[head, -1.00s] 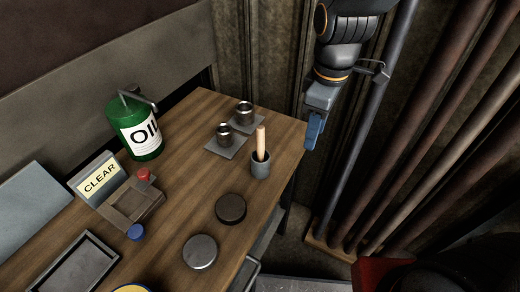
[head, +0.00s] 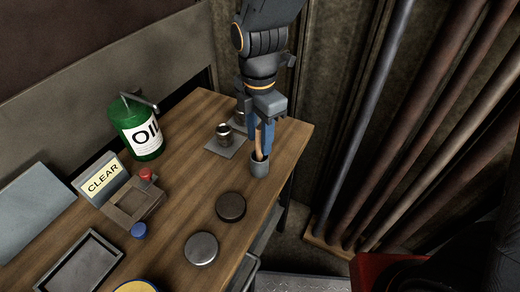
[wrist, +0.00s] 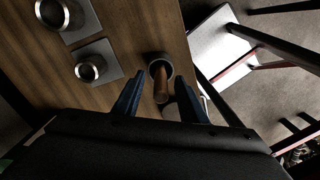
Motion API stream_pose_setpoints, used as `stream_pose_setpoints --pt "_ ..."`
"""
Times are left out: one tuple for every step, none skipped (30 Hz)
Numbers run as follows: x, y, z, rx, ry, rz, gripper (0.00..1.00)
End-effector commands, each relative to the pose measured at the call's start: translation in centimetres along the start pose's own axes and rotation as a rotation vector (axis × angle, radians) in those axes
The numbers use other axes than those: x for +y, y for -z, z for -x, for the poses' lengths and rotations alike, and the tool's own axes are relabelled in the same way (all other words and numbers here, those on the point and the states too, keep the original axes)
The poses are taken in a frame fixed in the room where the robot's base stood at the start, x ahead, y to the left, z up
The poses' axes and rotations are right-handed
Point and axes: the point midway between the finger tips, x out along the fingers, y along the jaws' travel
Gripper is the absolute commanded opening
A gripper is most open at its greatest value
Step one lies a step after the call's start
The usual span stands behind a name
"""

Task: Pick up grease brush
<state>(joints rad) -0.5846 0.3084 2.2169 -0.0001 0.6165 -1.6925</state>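The grease brush (head: 258,144) stands in a small grey cup (head: 260,168) near the table's right edge, its wooden handle pointing up. My gripper (head: 259,141) is directly over the cup, with its blue fingers on either side of the handle. In the wrist view the brush handle (wrist: 161,86) lies between the two open fingers (wrist: 158,103), with gaps on both sides. The cup (wrist: 160,66) shows just beyond the fingertips. The bristle end is hidden inside the cup.
Two metal cups on square plates stand close by; the nearer plate (head: 226,146) is left of my gripper. Two round discs (head: 230,207) lie in front. A green oil can (head: 138,128), a CLEAR sign (head: 101,178) and a tray (head: 88,268) are at left.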

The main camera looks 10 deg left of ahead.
Motion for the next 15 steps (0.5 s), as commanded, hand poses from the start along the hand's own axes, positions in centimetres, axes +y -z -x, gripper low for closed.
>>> stream_pose_setpoints --pt "-0.3 0.1 -0.6 0.001 0.006 0.000 0.38" --pt "-0.3 0.1 -0.9 0.001 0.005 -0.001 0.38" --pt "-0.3 0.1 -1.5 0.001 0.005 -0.001 0.38" --pt "-0.2 0.1 -1.8 0.001 0.003 0.000 0.38" --pt "-0.2 0.1 -2.1 0.001 0.003 0.000 0.38" --pt "-0.2 0.1 -2.5 0.001 0.003 0.000 0.38" --pt "-0.2 0.1 -2.7 0.001 0.002 0.000 0.38" --pt "-0.2 0.1 -2.9 0.001 0.001 0.000 0.38" --pt "-0.2 0.1 -3.1 0.001 0.001 0.000 0.38" --pt "-0.2 0.1 -3.1 0.001 0.001 0.000 0.38" --pt "-0.2 0.1 -3.2 0.001 0.000 0.000 0.38" --pt "-0.2 0.1 -3.2 0.001 0.000 0.000 0.38" --pt "-0.2 0.1 -3.2 0.001 0.000 0.000 0.38" --pt "-0.2 0.1 -3.2 0.001 0.000 0.000 0.38" --pt "-0.2 0.1 -3.2 0.001 0.000 0.000 0.38"
